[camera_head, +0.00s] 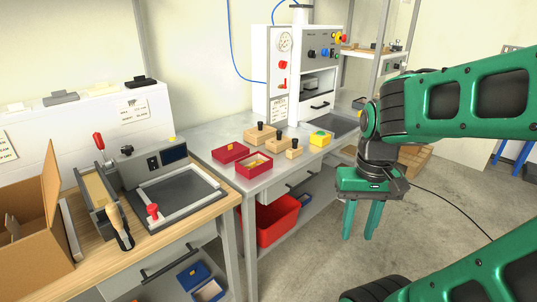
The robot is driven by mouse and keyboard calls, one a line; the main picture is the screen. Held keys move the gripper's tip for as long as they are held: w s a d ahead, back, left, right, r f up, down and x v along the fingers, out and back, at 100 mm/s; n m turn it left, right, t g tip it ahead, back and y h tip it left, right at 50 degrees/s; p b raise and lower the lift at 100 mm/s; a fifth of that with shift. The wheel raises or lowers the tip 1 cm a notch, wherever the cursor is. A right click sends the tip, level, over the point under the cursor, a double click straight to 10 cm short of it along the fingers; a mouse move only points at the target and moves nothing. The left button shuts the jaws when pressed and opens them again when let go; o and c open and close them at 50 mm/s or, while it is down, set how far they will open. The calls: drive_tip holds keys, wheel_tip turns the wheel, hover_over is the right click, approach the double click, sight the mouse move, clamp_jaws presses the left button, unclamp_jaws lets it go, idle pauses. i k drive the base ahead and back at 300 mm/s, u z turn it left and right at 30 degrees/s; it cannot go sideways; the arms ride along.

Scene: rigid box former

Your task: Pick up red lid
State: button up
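A red lid (231,152) with a small yellow label lies on the grey metal bench. It sits just behind and left of a red open box (254,166) that has yellowish contents. My green gripper (360,236) hangs to the right of the bench, over the floor, with its fingers pointing down. A gap shows between the fingers and nothing is held. The gripper is well apart from the lid.
Wooden blocks with black knobs (262,134) and a yellow box (320,139) stand right of the red boxes. A white machine (320,70) stands behind. A red bin (275,222) sits on the lower shelf. A wooden workbench (180,228) with a press frame is at left.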

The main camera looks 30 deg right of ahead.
sight(228, 153)
drive_tip(key=z, duration=0.6)
drive_tip(key=k, duration=0.8)
drive_tip(key=z, duration=0.95)
drive_tip(key=i, duration=1.35)
drive_tip(key=u, duration=1.05)
drive_tip(key=i, duration=0.95)
drive_tip(key=u, duration=0.75)
drive_tip(key=i, duration=0.35)
drive_tip(key=u, duration=0.25)
